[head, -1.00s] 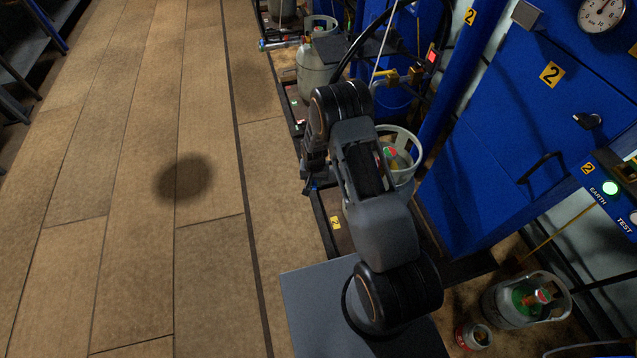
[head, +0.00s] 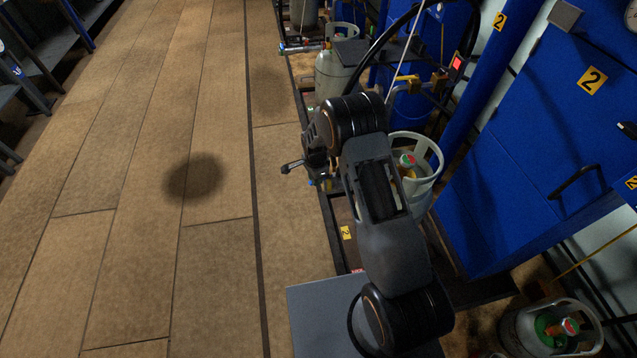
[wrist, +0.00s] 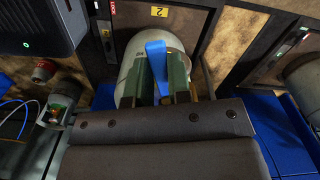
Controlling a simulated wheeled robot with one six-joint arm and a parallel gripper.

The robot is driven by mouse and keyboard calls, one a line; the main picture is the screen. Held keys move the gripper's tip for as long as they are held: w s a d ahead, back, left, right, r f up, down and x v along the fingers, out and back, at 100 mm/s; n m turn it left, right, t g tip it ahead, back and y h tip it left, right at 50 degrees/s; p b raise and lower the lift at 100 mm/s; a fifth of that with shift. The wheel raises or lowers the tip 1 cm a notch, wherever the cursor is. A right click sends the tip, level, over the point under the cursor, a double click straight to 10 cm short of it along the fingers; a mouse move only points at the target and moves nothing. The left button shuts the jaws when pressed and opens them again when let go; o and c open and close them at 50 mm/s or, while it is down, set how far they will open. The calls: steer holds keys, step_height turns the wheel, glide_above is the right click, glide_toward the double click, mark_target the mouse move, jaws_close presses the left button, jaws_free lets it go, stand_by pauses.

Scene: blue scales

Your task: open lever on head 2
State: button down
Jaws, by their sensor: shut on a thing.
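In the wrist view a blue lever (wrist: 155,58) stands between the two greenish fingers of my gripper (wrist: 160,74). The gripper is shut on it. Behind the lever is the pale round top of a cylinder (wrist: 126,76), in a dark frame with a yellow "2" label (wrist: 159,11) and a red label. In the head view my arm hides the gripper's fingertips and most of head 2. A dark handle-like piece (head: 291,168) sticks out left of the arm's end; I cannot tell what it belongs to.
A grey gas cylinder with a collar (head: 415,150) stands just right of my arm. Another cylinder (head: 552,330) is at the lower right. A blue cabinet (head: 535,150) fills the right side. The plank floor (head: 150,230) on the left is clear.

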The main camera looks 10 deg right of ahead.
steer(key=shift+w+a+m+b, duration=0.1)
steer(key=shift+w+m+b, duration=0.3)
steer(key=shift+m, duration=0.45)
steer(key=shift+w+a+m+b, duration=0.1)
steer(key=shift+w+m+b, duration=0.25)
steer(key=shift+m, duration=0.5)
steer(key=shift+w, duration=0.15)
steer(key=c, duration=1)
jaws_free()
steer(key=shift+c, duration=0.2)
step_height(320, 180, up, 14)
steer(key=p, duration=0.2)
